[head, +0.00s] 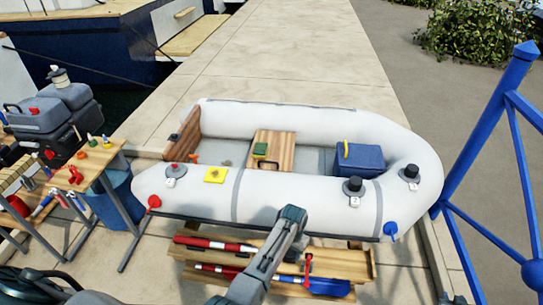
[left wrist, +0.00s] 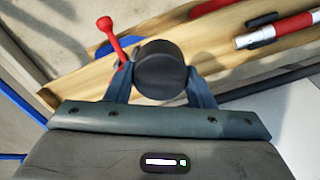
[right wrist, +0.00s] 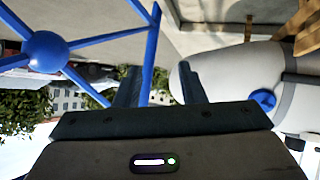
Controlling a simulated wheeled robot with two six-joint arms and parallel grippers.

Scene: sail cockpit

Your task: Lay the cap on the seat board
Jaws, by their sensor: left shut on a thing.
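The cap (left wrist: 160,66) is a dark, round piece held between the fingers of my left gripper (left wrist: 163,82), which is shut on it. In the head view my left gripper (head: 290,257) is low in front of the dinghy, over the wooden bench, and its fingers are hard to make out. The seat board (head: 284,145) is a striped wooden board across the middle of the dinghy, beyond the gripper. A green and yellow block (head: 260,150) and a dark handle-like piece (head: 268,165) lie on it. My right gripper (right wrist: 160,85) is open and empty near the dinghy's bow.
The grey inflatable dinghy (head: 250,190) has black knobs (head: 354,186) and a blue box (head: 360,160). The bench (head: 362,262) holds red-white tubes (head: 215,244) and a red-handled tool (head: 308,265). A blue frame (head: 490,110) stands right; a cluttered table (head: 100,160) left.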

